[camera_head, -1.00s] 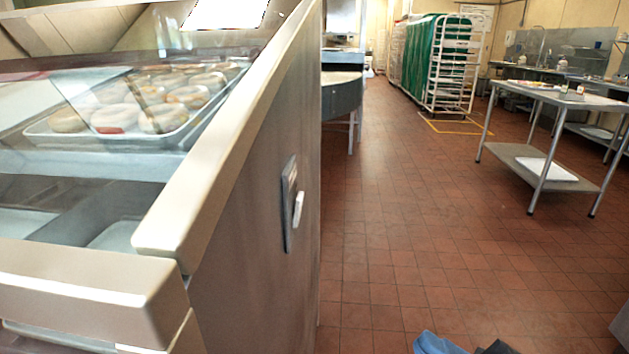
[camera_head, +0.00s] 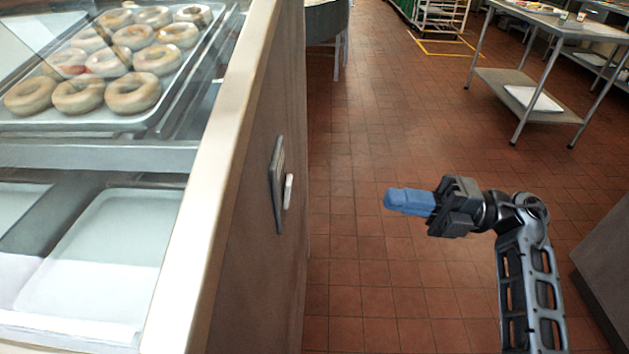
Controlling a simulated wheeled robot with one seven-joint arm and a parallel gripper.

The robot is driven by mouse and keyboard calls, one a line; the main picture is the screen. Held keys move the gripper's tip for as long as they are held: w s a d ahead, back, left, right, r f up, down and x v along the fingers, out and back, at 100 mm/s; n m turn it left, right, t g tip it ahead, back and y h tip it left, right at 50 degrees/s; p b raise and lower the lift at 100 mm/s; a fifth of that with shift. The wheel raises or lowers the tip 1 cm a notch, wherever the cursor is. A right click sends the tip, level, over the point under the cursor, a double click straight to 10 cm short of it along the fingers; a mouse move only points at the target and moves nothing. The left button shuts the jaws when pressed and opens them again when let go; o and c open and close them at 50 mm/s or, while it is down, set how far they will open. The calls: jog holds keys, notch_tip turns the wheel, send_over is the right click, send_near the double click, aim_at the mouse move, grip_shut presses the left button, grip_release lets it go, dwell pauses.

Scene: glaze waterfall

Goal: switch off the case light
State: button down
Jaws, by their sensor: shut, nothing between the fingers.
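The display case (camera_head: 262,80) stands on the left, its side panel facing the aisle. On that panel is a dark switch plate (camera_head: 276,175) with a white rocker or lever (camera_head: 288,191) that stands out from it. My gripper (camera_head: 392,200) is to the right of the switch, over the floor and well apart from it. Its blue fingers point left toward the panel and are shut, with nothing between them. Whether the case light is lit is hard to tell.
Doughnuts lie on a tray (camera_head: 165,122) behind the case glass. A steel table (camera_head: 545,22) stands at the back right, and a grey cabinet side (camera_head: 603,262) is at the right edge. The tiled floor (camera_head: 365,130) between is clear.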

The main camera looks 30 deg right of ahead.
aim_at(288, 192)
jog(key=shift+a, duration=0.1)
jog(key=p+x, duration=0.2)
jog(key=x, duration=1.2)
jog(key=shift+p, duration=0.4)
jog(key=shift+w+a+r, duration=0.1)
jog(key=shift+r, duration=0.1)
jog(key=shift+p, duration=0.3)
